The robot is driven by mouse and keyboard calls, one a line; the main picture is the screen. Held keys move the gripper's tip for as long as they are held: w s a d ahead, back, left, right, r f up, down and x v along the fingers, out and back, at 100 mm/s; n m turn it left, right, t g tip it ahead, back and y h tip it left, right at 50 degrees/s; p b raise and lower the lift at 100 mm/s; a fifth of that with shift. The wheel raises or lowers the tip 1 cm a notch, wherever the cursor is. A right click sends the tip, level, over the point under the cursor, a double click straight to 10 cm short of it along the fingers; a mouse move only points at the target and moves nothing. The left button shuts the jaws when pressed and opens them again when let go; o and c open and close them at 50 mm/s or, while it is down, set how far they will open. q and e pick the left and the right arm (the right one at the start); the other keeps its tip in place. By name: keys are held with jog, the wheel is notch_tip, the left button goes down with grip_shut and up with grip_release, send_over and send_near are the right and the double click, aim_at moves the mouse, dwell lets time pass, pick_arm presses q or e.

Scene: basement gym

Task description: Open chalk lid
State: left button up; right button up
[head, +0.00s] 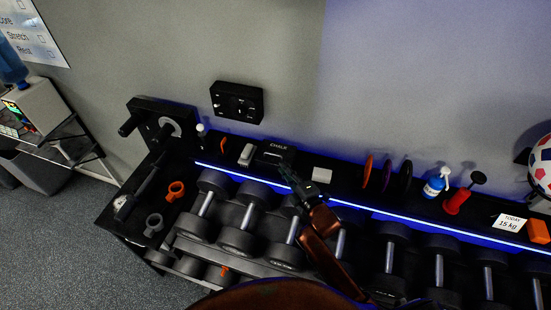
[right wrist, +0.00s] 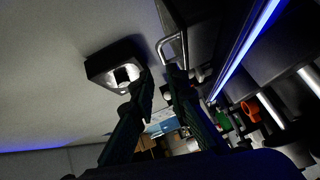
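The black chalk box (head: 273,150), marked "CHALK", stands on the rack's top shelf in the head view; its lid looks shut. In the right wrist view a dark box (right wrist: 192,28) shows at the top with a pale metal loop handle (right wrist: 172,44). My right gripper (head: 287,171) is at the front of the chalk box in the head view. In the right wrist view its two fingers (right wrist: 160,74) are apart with nothing between them, and the tips are just below the handle. I cannot tell whether the right-hand tip touches it. My left gripper is not in view.
A pale block (head: 246,154) and a light grey block (head: 322,175) flank the chalk box. Upright discs (head: 386,175), a blue-white spray bottle (head: 434,186) and a red-based item (head: 457,199) stand further right. Dumbbells (head: 237,240) fill the rack below. A black wall panel (head: 237,102) hangs above.

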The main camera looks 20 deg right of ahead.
aim_at(274, 155)
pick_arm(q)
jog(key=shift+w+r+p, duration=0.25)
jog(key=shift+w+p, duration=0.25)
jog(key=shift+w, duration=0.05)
pick_arm(e)
jog(key=shift+d+f+x, duration=0.1)
jog(key=shift+f+x, duration=0.05)
jog(key=shift+x, duration=1.85)
jog(key=shift+d+f+x, duration=0.1)
jog(key=shift+x, duration=1.85)
jog(key=shift+c, duration=0.7)
grip_shut()
